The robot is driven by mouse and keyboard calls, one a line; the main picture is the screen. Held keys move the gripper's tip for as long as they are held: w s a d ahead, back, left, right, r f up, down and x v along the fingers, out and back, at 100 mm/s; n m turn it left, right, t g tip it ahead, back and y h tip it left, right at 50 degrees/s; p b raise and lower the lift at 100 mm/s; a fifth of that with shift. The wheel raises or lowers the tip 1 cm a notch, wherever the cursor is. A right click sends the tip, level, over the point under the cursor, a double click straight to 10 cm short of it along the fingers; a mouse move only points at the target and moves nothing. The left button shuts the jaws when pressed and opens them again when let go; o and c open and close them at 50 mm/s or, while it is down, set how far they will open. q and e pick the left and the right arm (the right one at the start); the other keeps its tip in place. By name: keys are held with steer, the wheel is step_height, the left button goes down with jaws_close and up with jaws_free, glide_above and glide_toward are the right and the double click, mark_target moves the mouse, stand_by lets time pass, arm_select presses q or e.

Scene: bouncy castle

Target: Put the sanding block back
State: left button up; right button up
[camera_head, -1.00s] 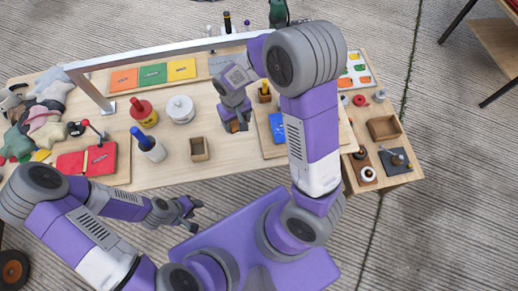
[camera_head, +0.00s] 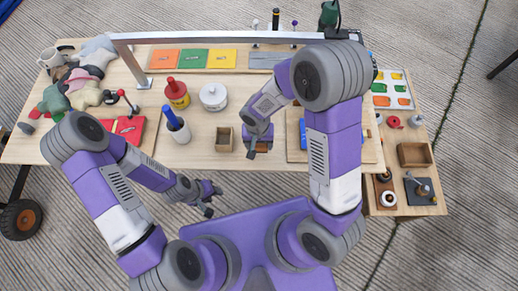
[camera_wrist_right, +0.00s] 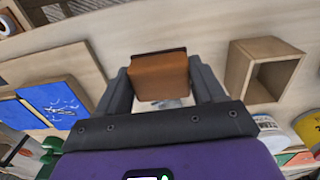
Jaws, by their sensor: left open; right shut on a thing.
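The sanding block (camera_wrist_right: 160,77) is an orange-brown block with a dark edge strip. In the right wrist view it sits between the fingers of my right gripper (camera_wrist_right: 160,92), which is shut on it. In the head view my right gripper (camera_head: 259,147) hangs over the front part of the worktable, just right of a small open wooden box (camera_head: 224,140). The box also shows in the right wrist view (camera_wrist_right: 238,75), to the right of the block and apart from it, and looks empty. My left gripper (camera_head: 205,203) is open and empty, in front of the table's front edge.
A board with a blue item (camera_head: 303,134) lies right of my right gripper. A holder with a blue-handled tool (camera_head: 176,127), a red-topped yellow jar (camera_head: 176,94) and a white jar (camera_head: 213,96) stand left. A metal frame (camera_head: 225,37) spans the table's back.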

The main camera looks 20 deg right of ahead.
mark_target(259, 148)
step_height(259, 148, down, 4)
steer(key=shift+f+b, duration=0.15)
steer(key=shift+b, duration=0.4)
steer(key=shift+f, duration=0.15)
steer(key=o, duration=1)
steer(key=shift+r, duration=0.4)
step_height(259, 148, up, 12)
steer(key=p, duration=0.3)
steer(key=shift+a+f, duration=0.15)
